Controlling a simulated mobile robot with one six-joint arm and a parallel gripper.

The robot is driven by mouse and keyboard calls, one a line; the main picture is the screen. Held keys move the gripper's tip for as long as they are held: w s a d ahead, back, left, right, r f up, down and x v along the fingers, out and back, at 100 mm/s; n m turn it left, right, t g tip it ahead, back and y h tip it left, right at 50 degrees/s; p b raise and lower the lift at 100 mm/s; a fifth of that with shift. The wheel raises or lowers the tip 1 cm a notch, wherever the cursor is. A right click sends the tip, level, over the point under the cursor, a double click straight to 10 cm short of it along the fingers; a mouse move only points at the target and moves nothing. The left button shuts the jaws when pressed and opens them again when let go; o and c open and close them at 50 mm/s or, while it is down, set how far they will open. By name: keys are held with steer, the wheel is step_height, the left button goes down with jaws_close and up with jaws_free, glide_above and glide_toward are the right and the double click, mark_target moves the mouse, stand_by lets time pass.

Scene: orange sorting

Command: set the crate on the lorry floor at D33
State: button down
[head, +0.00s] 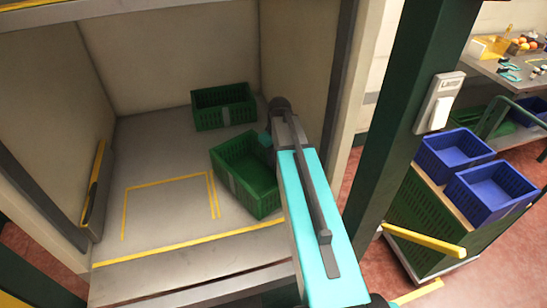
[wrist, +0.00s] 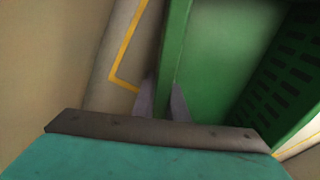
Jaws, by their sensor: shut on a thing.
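A green crate (head: 260,197) is at the right side of the lorry floor (head: 155,215) and looks empty. It is turned at an angle to the yellow floor lines. My gripper (head: 268,138) is at its far right side. In the wrist view my gripper (wrist: 162,98) has one finger on each side of the green crate's rim (wrist: 172,50) and is shut on it. I cannot tell whether the crate's base touches the floor. A yellow-outlined bay (head: 168,184) lies just left of the crate. No label reading D33 is legible.
Another green crate (head: 223,107) stands at the back wall. A dark green post (head: 400,130) rises right of the lorry opening. Outside are blue crates (head: 490,190) on a green stack and a table (head: 505,70) with fruit. The left floor is clear.

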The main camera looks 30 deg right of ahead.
steer(key=shift+f, duration=0.35)
steer(key=shift+f+b, duration=0.35)
steer(key=shift+f, duration=0.2)
stand_by(0.7)
steer(key=c, duration=1.7)
jaws_free()
steer(key=shift+r, duration=0.1)
steer(key=shift+s+d+r+b, duration=0.1)
steer(key=shift+s+r+b, duration=0.2)
steer(key=shift+r, duration=1.95)
steer(key=shift+s+r+b, duration=0.25)
steer(key=shift+r, duration=2)
steer(key=shift+s+d+r+b, duration=0.1)
steer(key=shift+s+r+b, duration=0.2)
steer(key=shift+r, duration=1.95)
steer(key=shift+f, duration=0.2)
steer(key=shift+w+a+f+p, duration=0.1)
steer(key=shift+w+f+p, duration=0.1)
steer(key=shift+f, duration=1.25)
steer(key=shift+w+f+p, duration=0.15)
steer(key=shift+f, duration=1.3)
steer(key=shift+w+a+f+p, duration=0.1)
steer(key=shift+w+f+p, duration=0.1)
steer(key=shift+f, duration=1.25)
steer(key=shift+r, duration=0.1)
